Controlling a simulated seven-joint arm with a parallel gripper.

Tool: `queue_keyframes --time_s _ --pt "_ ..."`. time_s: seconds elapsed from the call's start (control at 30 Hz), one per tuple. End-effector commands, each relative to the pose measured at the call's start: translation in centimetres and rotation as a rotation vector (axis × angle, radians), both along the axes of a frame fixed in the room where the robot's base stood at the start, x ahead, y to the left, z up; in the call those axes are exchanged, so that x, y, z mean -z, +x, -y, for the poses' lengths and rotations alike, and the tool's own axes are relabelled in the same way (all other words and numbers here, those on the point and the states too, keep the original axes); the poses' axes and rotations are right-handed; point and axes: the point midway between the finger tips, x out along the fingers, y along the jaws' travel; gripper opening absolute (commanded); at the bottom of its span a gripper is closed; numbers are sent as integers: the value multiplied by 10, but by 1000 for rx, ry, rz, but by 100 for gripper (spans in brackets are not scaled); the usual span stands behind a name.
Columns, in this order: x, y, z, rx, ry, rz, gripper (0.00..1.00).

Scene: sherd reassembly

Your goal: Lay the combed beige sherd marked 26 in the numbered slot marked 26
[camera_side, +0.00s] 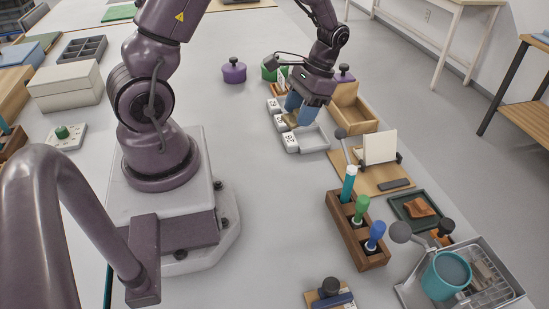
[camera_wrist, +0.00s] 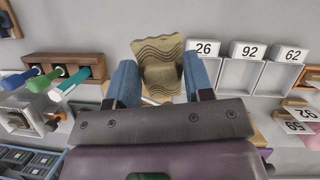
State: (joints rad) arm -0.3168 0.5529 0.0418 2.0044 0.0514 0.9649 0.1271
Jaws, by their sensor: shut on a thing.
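My gripper (camera_wrist: 160,85) has its blue fingers shut on the combed beige sherd (camera_wrist: 162,62), which shows wavy grooves on its face. No number is legible on the sherd. The sherd is in the air. The white slot marked 26 (camera_wrist: 207,72) lies just right of the sherd in the wrist view and looks empty where visible. In the side view my gripper (camera_side: 299,112) hangs over the slot row, with a little of the sherd (camera_side: 290,119) showing below it. The nearest slot (camera_side: 314,140) in that view is bare.
Slots marked 92 (camera_wrist: 238,75) and 62 (camera_wrist: 277,77) continue the row to the right. An open wooden box (camera_side: 354,108) stands close beside my gripper. A wooden tool rack (camera_side: 347,222) and a board with a white panel (camera_side: 380,147) lie nearer the camera.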

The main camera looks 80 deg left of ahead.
Motion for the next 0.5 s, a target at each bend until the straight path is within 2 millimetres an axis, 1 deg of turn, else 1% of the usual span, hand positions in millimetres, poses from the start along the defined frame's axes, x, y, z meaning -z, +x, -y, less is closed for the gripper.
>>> queue_keyframes --time_s 0.03,0.1,0.23,0.3,0.37,0.5 --pt "11 -17 -12 -5 -3 -5 20" --pt "23 -35 -23 13 -3 -4 20" --pt "41 -58 -32 89 -3 -1 20" --pt "50 -60 -32 150 -1 3 20" --pt "60 -58 -33 185 0 4 20" --pt "82 -56 -34 196 0 5 20"
